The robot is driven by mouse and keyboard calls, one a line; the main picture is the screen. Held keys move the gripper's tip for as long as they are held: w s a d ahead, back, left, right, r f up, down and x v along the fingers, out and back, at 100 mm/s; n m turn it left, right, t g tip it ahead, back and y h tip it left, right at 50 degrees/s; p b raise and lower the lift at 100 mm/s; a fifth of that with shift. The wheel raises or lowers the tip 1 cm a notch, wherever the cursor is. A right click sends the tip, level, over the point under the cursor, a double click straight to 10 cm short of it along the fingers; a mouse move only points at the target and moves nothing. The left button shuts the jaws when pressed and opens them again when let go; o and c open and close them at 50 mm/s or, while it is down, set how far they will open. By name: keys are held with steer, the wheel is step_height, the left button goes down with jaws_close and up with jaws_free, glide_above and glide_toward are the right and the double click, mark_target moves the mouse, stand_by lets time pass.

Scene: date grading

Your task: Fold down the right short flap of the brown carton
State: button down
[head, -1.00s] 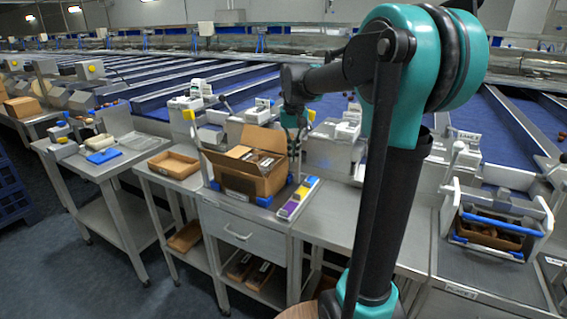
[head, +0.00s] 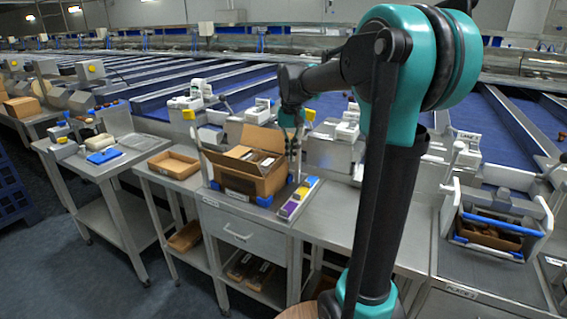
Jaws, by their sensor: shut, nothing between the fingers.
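The brown carton (head: 240,181) stands open on a grey worktable, with small packs (head: 265,163) inside. Its back flap (head: 263,138) stands up, and a flap at the left (head: 217,158) leans outward over the left side. The right short flap is hard to make out, because my gripper is in front of or against that end. My gripper (head: 293,155) is shut and empty, pointing down at the carton's right end. I cannot tell whether it touches the cardboard.
A tray with purple, yellow and blue blocks (head: 298,198) lies right of the carton. White machines (head: 331,150) stand close behind and right. The tabletop to the right (head: 345,215) is clear.

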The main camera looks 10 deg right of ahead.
steer(key=w+a, duration=0.3)
steer(key=a, duration=0.2)
steer(key=shift+w+r, duration=0.25)
steer(key=shift+w, duration=0.15)
steer(key=shift+a, duration=0.2)
steer(key=shift+w+a, duration=0.65)
steer(key=shift+a, duration=0.2)
steer(key=shift+f, duration=0.15)
steer(key=shift+f, duration=1.9)
step_height(320, 180, up, 11)
